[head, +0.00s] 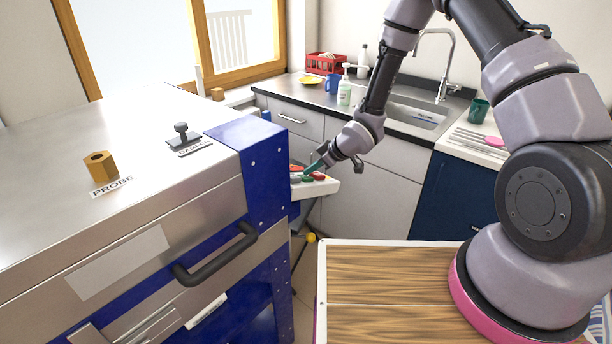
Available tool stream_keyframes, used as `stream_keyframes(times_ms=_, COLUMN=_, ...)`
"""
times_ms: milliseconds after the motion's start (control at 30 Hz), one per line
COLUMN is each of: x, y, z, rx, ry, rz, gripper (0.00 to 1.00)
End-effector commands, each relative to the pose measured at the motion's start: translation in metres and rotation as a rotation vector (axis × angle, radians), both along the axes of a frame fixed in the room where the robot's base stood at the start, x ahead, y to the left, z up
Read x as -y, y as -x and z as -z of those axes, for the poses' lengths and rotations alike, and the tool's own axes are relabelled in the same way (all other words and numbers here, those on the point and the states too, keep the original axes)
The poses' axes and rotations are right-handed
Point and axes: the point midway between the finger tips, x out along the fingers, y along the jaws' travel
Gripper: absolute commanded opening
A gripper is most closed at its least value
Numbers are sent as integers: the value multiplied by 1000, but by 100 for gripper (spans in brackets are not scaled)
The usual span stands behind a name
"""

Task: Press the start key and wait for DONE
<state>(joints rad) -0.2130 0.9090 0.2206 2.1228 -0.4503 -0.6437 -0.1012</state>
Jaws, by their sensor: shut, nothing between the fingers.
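The kiln (150,240) fills the left side, with a steel top, blue corner panels and a dark front handle (215,252). A light control box (325,187) sticks out beyond its blue right side and carries small red and green keys. My gripper (309,171) is shut and empty, with its teal tip at the keys on this box. I cannot tell whether the tip touches a key or which key is the start key. No display reading DONE can be made out.
A brass hex fitting (101,168) labelled PROBE and a damper knob (182,133) stand on the kiln top. Behind are a sink (415,113), a soap bottle (344,92) and a red basket (323,64). A wooden top (385,285) lies in front.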

Motion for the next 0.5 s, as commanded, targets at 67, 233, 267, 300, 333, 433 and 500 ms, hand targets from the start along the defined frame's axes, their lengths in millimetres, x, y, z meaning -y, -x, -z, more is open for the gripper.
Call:
stream_keyframes(times_ms=67, x=0, y=0, z=1, rx=0, ry=1, rz=0, gripper=0)
stream_keyframes(times_ms=233, x=0, y=0, z=1, rx=-1, ry=1, rz=-1, gripper=0)
stream_keyframes(times_ms=267, x=0, y=1, z=1, rx=-1, ry=1, rz=-1, gripper=0)
stream_keyframes(times_ms=300, x=0, y=0, z=1, rx=-1, ry=1, rz=1, gripper=0)
stream_keyframes(times_ms=333, x=0, y=0, z=0, rx=-1, ry=1, rz=1, gripper=0)
stream_keyframes(times_ms=433, x=1, y=-1, z=-2, rx=-1, ry=0, rz=1, gripper=0)
stream_keyframes(times_ms=500, x=2, y=-2, z=-6, rx=0, ry=-1, rz=0, gripper=0)
